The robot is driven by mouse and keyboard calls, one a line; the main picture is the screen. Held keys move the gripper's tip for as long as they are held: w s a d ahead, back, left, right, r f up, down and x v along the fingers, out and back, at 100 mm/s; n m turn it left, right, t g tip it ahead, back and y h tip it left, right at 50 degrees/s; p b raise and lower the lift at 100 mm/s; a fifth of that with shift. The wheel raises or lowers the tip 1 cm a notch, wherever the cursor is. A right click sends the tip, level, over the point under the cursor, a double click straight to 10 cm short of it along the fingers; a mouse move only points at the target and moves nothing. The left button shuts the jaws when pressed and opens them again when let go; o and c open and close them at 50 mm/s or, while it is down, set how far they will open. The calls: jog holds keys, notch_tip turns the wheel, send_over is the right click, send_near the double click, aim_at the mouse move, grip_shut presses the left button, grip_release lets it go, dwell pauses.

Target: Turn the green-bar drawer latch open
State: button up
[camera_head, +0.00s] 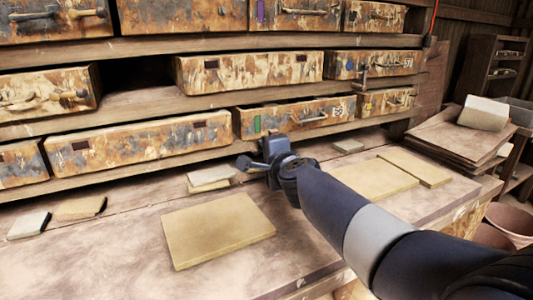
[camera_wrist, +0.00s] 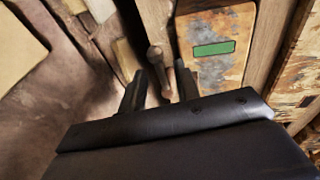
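The green-bar drawer (camera_head: 290,120) is a rusty, paint-worn drawer in the lower row, with a small green bar on its front left. In the wrist view its front (camera_wrist: 222,22) and the green bar (camera_wrist: 213,48) show right of my fingers. A brown knobbed latch (camera_wrist: 155,54) appears between my two fingertips, its lower part running down between the fingers. My gripper (camera_head: 255,160) is below the drawer's left end, just above the bench. In the wrist view my gripper (camera_wrist: 160,80) is open. I cannot tell whether either finger touches the latch.
The wooden bench (camera_head: 120,250) lies below, with a large tan tile (camera_head: 218,227) in front of my gripper and small tiles (camera_head: 209,179) to its left. More tiles (camera_head: 372,180) lie to the right. Shelf edges (camera_head: 100,184) run close along the drawers.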

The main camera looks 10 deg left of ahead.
jog(key=p+v, duration=0.1)
jog(key=v, duration=0.9)
jog(key=shift+s+d+p, duration=0.2)
jog(key=shift+s+p, duration=0.1)
jog(key=shift+p, duration=0.05)
jog(key=b+x, duration=0.1)
jog(key=x, duration=0.9)
jog(key=shift+w+a, duration=0.2)
jog(key=shift+w, duration=0.1)
jog(key=shift+b, duration=0.3)
